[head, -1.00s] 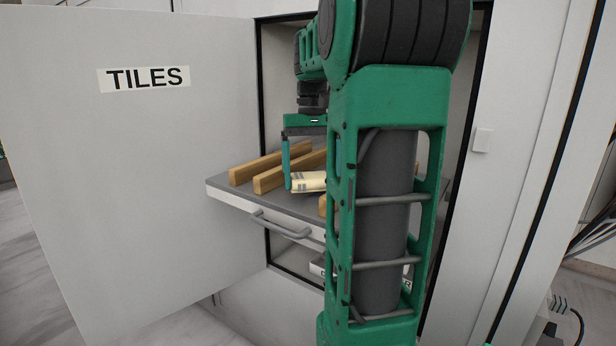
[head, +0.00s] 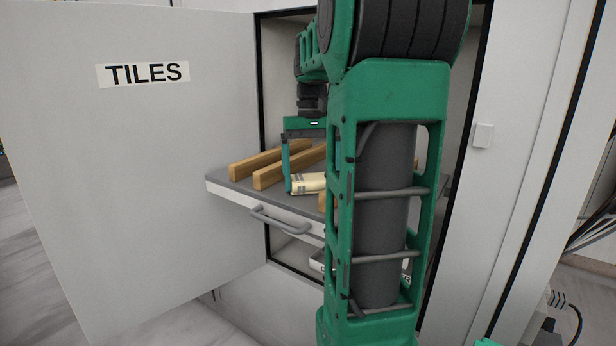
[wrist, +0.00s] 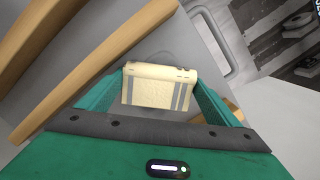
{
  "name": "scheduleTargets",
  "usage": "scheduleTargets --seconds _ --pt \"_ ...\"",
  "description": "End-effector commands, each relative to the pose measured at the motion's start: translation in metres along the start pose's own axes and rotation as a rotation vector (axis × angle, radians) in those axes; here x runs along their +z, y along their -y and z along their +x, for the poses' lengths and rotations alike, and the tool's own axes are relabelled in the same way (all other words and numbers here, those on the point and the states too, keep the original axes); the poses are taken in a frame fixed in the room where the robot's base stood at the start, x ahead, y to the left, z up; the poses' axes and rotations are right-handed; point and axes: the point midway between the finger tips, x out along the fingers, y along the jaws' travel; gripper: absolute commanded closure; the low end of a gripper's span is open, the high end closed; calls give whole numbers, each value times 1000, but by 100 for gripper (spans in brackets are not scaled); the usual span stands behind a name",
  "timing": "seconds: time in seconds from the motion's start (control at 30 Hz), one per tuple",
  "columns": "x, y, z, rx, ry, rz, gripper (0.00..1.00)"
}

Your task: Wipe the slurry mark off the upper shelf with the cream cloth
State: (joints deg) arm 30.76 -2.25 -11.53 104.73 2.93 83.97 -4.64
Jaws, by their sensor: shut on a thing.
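The cream cloth (head: 310,183), a folded pad with grey stripes, is at the pulled-out upper shelf (head: 238,191), near its front edge. My gripper (wrist: 158,84) is shut on the cloth, with a green finger at each side of it in the wrist view. In the head view one finger shows at the cloth's left; my arm hides the other. The cloth is at or just over the grey shelf top; I cannot tell if it touches. I cannot make out the slurry mark clearly in either view.
Wooden bars (head: 290,168) lie on the shelf left of the cloth, and another shows partly to its right. A handle (head: 285,222) sticks out from the shelf front. The open door (head: 140,190) marked TILES stands at the left. A lower tray (head: 316,265) is partly hidden.

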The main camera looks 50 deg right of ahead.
Motion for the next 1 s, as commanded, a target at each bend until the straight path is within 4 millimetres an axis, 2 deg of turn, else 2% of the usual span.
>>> scheduleTargets --seconds 0.33,0.73,1.0 --pt "-3 -2 2 0 1 1 43" --pt "-22 -22 -2 0 0 1 43" --pt "-28 -28 -2 0 0 -1 43"
